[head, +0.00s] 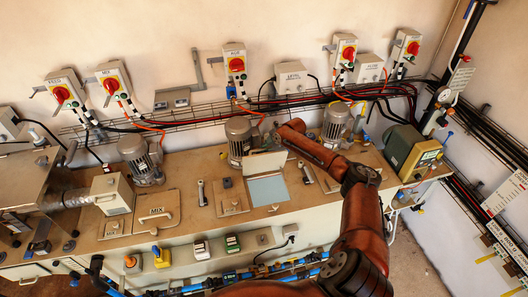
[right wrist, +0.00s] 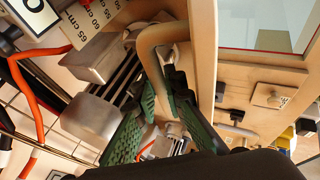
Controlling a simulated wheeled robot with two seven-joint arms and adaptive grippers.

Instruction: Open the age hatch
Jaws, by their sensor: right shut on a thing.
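The age hatch lid (head: 264,163) is tilted up at the back edge of a square opening (head: 268,188) with a pale blue inside. In the right wrist view the lid (right wrist: 204,55) shows edge-on, with its curved tan handle (right wrist: 150,45) on the outer side. My right gripper (right wrist: 164,100) is shut on that handle, its green fingers on both sides of it. In the head view my right gripper (head: 284,130) is behind the raised lid, and its fingertips are hard to make out. My left gripper is out of view.
A closed MIX hatch (head: 153,221) and a small plate (head: 231,199) lie left of the opening. Grey motors (head: 239,138) and (head: 336,122) stand behind it. A green-fronted box (head: 410,150) stands at the right. Cables and a wire tray run along the wall.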

